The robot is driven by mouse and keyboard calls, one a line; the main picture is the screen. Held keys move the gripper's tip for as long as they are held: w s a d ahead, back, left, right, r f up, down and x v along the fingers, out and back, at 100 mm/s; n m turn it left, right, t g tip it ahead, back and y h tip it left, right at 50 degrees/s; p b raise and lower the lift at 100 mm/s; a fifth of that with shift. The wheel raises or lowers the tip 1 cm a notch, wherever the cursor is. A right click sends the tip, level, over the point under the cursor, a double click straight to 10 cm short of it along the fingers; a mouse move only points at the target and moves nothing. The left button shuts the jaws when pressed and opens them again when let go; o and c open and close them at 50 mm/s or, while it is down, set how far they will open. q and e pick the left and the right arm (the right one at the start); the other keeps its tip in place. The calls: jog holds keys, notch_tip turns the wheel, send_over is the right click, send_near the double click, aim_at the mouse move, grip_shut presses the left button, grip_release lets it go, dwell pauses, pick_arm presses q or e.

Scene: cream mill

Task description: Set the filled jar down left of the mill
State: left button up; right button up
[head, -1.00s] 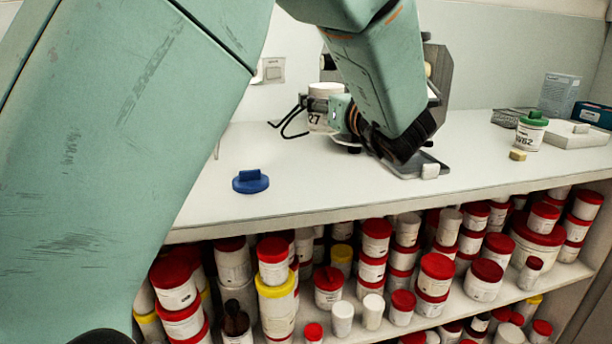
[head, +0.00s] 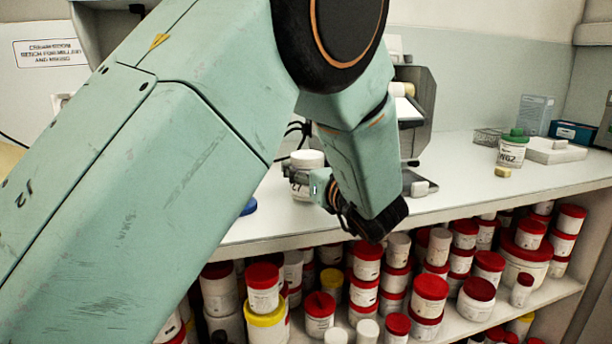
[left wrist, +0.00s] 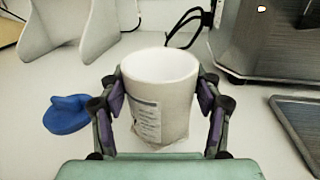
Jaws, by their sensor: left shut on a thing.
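The jar (head: 301,185) is white with a printed label. My left gripper (head: 312,180) is shut on it, one finger on each side. In the left wrist view the jar (left wrist: 160,95) stands upright between the purple finger pads of my gripper (left wrist: 160,112), its top pale and without a lid. I cannot tell whether its base touches the counter. The mill (head: 424,95) is a grey metal machine to the right of the jar, partly hidden by my arm. Its body (left wrist: 265,40) also shows at the right of the wrist view. My right gripper is not in view.
A blue lid (left wrist: 68,115) lies on the counter left of the jar. A black cable (left wrist: 190,25) runs behind it. A green-lidded jar (head: 512,150) and boxes stand at the right. Shelves of red-lidded tubs (head: 430,295) are below the counter's front edge.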

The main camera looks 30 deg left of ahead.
pick_arm(q)
jog(key=shift+w+a+f, duration=0.15)
jog(key=shift+w+f, duration=0.05)
jog(key=shift+f, duration=0.45)
jog(key=shift+s+r, duration=0.1)
jog(key=shift+s, duration=0.05)
jog(key=shift+b, duration=0.3)
jog(key=o, duration=0.9)
jog(key=shift+f, duration=0.2)
jog(key=shift+o, duration=1.2)
jog(key=shift+r, duration=0.1)
